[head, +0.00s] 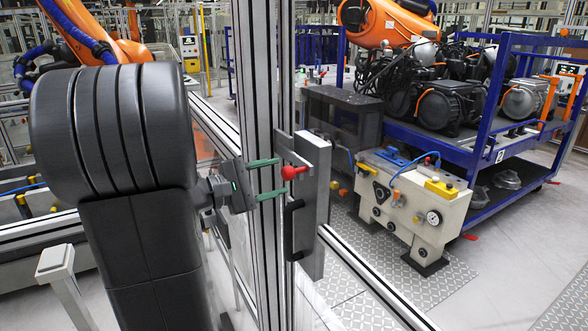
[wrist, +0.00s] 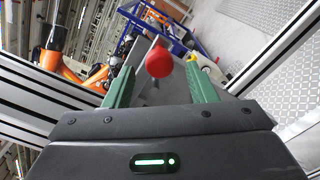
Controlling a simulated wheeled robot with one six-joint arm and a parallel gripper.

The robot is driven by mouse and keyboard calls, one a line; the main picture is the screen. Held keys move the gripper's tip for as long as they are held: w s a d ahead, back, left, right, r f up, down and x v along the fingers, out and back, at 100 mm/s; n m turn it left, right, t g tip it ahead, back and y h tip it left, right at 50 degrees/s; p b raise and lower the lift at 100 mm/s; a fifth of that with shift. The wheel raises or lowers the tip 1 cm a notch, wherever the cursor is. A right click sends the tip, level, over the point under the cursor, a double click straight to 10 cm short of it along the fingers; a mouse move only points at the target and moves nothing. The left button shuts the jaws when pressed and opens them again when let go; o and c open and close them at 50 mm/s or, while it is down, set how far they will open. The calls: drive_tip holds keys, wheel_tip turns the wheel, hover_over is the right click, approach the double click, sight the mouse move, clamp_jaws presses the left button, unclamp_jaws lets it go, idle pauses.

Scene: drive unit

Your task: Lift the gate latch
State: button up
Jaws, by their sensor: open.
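The gate latch shows a red knob (head: 290,173) on a grey lever (head: 292,151), mounted on a grey latch box (head: 316,190) by the aluminium post. My gripper (head: 272,179) is open, with its two green fingers pointing right toward the knob, one above and one below its level. In the wrist view the red knob (wrist: 159,62) lies between the two green fingers of my gripper (wrist: 161,85), with space on both sides. I cannot tell how far the knob reaches in between the fingertips. A black handle (head: 293,229) sits below the latch.
The aluminium post (head: 262,80) stands close beside my gripper. Beyond the clear fence are a beige unit with valves (head: 410,205) and a blue rack (head: 490,140) carrying motors. An orange robot arm (head: 95,35) is at the upper left.

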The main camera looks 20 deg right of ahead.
drive_tip(key=shift+w+d+p, duration=0.2)
drive_tip(key=shift+d+p, duration=0.35)
drive_tip(key=shift+d, duration=2.25)
clamp_jaws()
